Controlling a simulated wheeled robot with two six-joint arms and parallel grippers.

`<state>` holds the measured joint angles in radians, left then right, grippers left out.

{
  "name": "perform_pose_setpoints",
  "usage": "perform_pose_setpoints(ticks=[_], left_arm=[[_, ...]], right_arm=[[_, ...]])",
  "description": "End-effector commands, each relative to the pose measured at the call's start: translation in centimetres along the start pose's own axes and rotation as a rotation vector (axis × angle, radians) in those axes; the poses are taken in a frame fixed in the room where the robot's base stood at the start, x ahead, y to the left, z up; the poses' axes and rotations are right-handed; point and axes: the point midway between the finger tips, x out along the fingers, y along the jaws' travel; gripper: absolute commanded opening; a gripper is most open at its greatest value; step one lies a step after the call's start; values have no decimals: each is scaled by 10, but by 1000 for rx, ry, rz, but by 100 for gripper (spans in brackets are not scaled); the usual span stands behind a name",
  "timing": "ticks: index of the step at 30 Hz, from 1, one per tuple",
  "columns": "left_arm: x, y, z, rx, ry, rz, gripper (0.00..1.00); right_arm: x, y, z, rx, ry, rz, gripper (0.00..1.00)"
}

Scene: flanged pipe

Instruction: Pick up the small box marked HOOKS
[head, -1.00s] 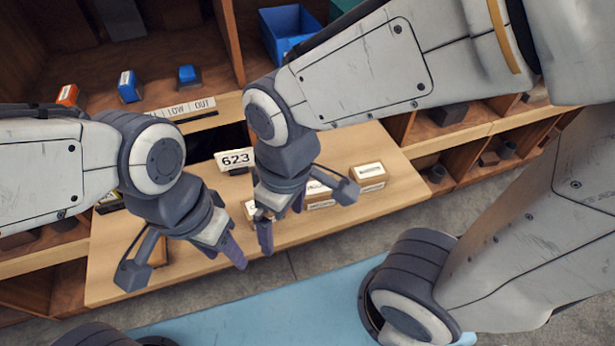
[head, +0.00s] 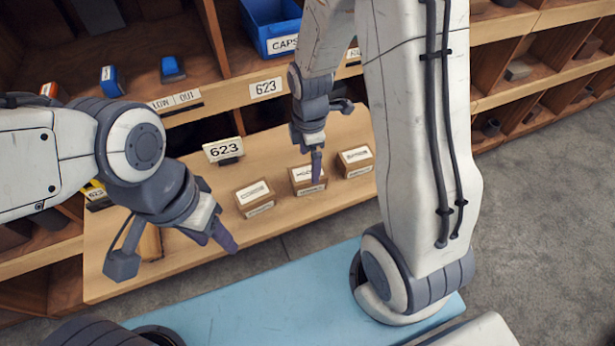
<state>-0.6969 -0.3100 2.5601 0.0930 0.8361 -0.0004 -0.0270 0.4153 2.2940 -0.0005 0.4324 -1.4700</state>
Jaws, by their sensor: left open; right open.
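Three small cardboard boxes with white labels stand in a row on the pulled-out wooden board (head: 200,270). They are a left box (head: 254,199), a middle box (head: 300,184) and a right box (head: 356,163). The middle label looks like HOOKS, but it is small and partly covered by my finger. My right gripper (head: 317,178) is open and points down at the middle box, in front of its top; I cannot tell whether it touches. My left gripper (head: 218,238) is open and empty over the board, left of and in front of the left box.
A blue bin marked CAPS (head: 272,27) and small blue boxes (head: 172,69) sit on the shelf behind. A brown block (head: 150,243) lies near my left gripper. Grey floor is clear at right.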

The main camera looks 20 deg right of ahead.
Motion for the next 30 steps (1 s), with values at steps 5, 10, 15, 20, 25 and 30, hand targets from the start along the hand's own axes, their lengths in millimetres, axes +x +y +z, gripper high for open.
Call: perform_pose_setpoints(ticks=[5, 10, 15, 20, 25, 30], left_arm=[[-3, 0, 0, 0, 0, 0, 50], [-5, 0, 0, 0, 0, 0, 50], [-6, 0, 0, 0, 0, 0, 50], [-5, 0, 0, 0, 0, 0, 50], [-5, 0, 0, 0, 0, 0, 50], [-6, 0, 0, 0, 0, 0, 50]], right_arm=[[16, -1, -2, -1, 0, -5, 100], [41, 0, -3, 0, 0, -5, 100], [53, 1, -3, 0, 0, -1, 100], [54, 1, -3, 0, 0, 1, 100], [54, 1, -3, 1, 0, 1, 54], [53, 2, -3, 1, 0, 1, 0]])
